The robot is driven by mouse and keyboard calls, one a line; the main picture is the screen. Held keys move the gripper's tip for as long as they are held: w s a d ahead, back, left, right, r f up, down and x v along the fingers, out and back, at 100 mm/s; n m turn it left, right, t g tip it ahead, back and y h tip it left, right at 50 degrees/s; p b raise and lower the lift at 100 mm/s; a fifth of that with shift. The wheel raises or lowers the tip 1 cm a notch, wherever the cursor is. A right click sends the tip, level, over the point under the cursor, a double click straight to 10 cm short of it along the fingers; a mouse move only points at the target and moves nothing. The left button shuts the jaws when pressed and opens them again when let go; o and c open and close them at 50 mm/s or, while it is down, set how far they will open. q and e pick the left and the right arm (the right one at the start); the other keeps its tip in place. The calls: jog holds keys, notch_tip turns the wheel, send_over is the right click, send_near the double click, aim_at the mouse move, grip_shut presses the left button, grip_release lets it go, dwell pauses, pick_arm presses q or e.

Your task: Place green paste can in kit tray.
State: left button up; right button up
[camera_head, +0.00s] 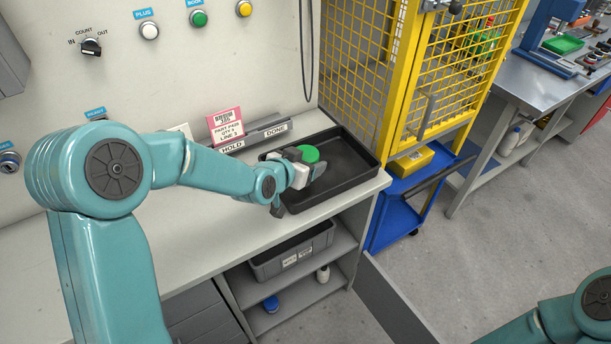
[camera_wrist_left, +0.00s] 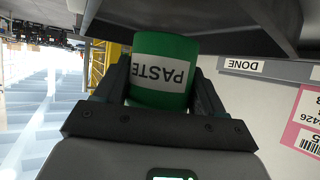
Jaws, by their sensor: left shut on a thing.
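The green paste can (camera_head: 309,154) is in my left gripper (camera_head: 308,168), over the black kit tray (camera_head: 361,178) at the right end of the counter. In the left wrist view the can (camera_wrist_left: 165,48) has a white label reading PASTE, upside down in the picture. Both fingers of the left gripper (camera_wrist_left: 163,88) press on its sides. I cannot tell whether the can's base touches the tray floor. My right arm shows only in part at the lower right, and its gripper is out of view.
A card holder (camera_head: 264,133) marked HOLD and DONE, with a pink card (camera_head: 226,126), stands left of the tray. A yellow cage (camera_head: 420,70) and blue cart (camera_head: 395,215) stand to the right. A grey bin (camera_head: 292,252) sits on the shelf below. The tray's right part is empty.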

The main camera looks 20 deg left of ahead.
pick_arm(q)
notch_tip(320, 180, down, 5)
jog(key=shift+r, duration=0.15)
jog(key=shift+r, duration=0.1)
jog(key=shift+f, duration=0.25)
jog(key=o, duration=0.9)
jog(key=shift+r, duration=0.1)
